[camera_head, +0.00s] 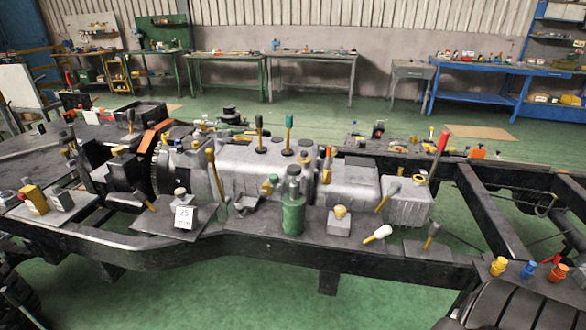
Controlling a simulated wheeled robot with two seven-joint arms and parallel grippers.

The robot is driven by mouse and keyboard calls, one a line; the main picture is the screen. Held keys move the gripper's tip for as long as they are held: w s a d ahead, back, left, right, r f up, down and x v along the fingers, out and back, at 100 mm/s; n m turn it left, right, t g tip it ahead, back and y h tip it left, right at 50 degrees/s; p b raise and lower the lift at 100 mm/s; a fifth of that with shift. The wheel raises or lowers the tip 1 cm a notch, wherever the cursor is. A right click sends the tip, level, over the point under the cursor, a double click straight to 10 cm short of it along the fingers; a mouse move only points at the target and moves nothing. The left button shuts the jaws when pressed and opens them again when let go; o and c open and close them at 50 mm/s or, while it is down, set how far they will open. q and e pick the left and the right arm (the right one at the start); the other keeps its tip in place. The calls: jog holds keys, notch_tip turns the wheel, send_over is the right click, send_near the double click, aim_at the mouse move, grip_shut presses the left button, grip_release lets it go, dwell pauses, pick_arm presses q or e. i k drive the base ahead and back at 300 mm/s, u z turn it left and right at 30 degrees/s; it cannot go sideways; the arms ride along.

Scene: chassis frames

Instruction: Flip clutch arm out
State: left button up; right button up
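A grey engine and gearbox assembly (265,165) lies along the chassis frame (365,262) in the middle of the head view. Several levers stand on and around it. One with a yellow handle (214,172) leans on the near side, left of centre. A short one with a tan handle (145,200) tilts near the dark bell housing (126,172). Another tilted lever (388,197) is at the right end, by the finned grey block (408,203). I cannot tell which of these is the clutch arm. Neither of my grippers shows.
A red-handled lever (440,150) stands at the right. Workbenches (310,60) line the back wall. Green floor (235,290) is clear in front.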

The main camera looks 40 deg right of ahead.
aim_at(210, 152)
jog(key=k, duration=0.65)
jog(key=u, duration=1.2)
jog(key=i, duration=1.85)
jog(key=z, duration=0.9)
jog(key=i, duration=0.75)
jog(key=z, duration=0.7)
